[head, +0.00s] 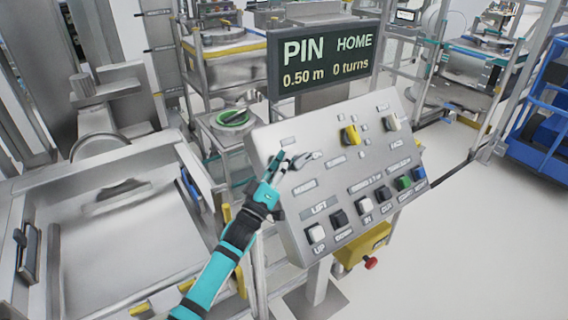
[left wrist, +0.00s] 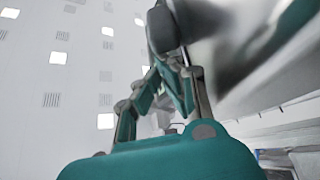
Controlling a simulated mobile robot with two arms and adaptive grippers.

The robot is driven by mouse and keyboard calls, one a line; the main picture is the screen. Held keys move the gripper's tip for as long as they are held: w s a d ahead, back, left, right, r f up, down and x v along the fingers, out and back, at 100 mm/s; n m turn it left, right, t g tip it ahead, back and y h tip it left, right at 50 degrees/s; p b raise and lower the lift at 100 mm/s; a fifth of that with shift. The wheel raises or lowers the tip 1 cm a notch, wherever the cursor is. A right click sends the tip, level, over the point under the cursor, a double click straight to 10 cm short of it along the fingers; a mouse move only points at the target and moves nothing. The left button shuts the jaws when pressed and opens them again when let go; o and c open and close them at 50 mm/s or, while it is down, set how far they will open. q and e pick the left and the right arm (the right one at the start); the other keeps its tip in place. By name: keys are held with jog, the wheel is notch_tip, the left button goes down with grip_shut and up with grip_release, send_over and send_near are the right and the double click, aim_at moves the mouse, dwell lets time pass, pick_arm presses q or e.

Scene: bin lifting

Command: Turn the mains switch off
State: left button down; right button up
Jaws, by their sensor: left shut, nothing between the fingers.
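The sloped grey control panel (head: 340,185) stands in the middle of the head view. A small grey switch handle (head: 308,158) sits at its upper left, above a label that looks like MAINS; its exact setting is hard to tell. My left gripper (head: 279,160) is shut and empty, with its fingertips at the left side of this handle. I cannot tell whether they touch it. In the left wrist view my left gripper (left wrist: 172,75) shows its fingers together, with a blurred grey surface to the right. My right gripper is not in view.
The panel also has a yellow knob (head: 351,135), a pale knob (head: 391,123) and several push buttons along its lower edge. A display (head: 325,62) above reads PIN, HOME, 0.50 m, 0 turns. A blue cage (head: 545,105) stands right, beyond clear floor (head: 470,230).

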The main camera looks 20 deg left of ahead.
aim_at(294, 165)
pick_arm(q)
jog(key=shift+s+d+f+b, duration=0.15)
jog(key=shift+s+f+b, duration=0.05)
jog(key=shift+f+b, duration=0.2)
jog(key=shift+s+d+f+b, duration=0.25)
jog(key=shift+d+f+b, duration=0.1)
jog(key=shift+f, duration=0.15)
jog(key=shift+s+d+f+b, duration=0.2)
jog(key=shift+d+f+b, duration=0.1)
jog(key=shift+f, duration=0.15)
jog(key=shift+r, duration=0.1)
